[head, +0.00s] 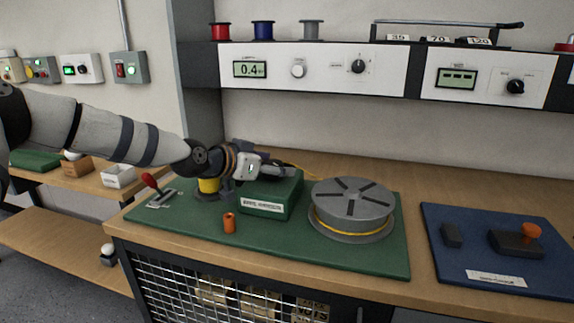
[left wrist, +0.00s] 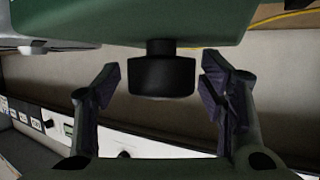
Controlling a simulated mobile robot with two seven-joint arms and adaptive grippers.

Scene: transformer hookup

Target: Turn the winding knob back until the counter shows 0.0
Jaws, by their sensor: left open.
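The counter (head: 250,69) on the panel above the bench reads about 0.4. A green box (head: 268,196) stands on the green mat, with a flat white label on its front. In the left wrist view, a black knob (left wrist: 161,76) projects from the green housing (left wrist: 190,22); I take it for the winding knob. My left gripper (head: 279,170) is at the top back of the green box in the head view. In the left wrist view its two fingers (left wrist: 161,88) are open, one on each side of the knob, with gaps visible. The knob is hidden in the head view. My right gripper is not in view.
A grey reel (head: 352,203) with yellow wire stands right of the box. An orange cylinder (head: 229,222) and a red-handled lever (head: 152,183) are on the mat (head: 180,222). A blue mat (head: 450,262) with an orange-knobbed device (head: 518,241) lies further right.

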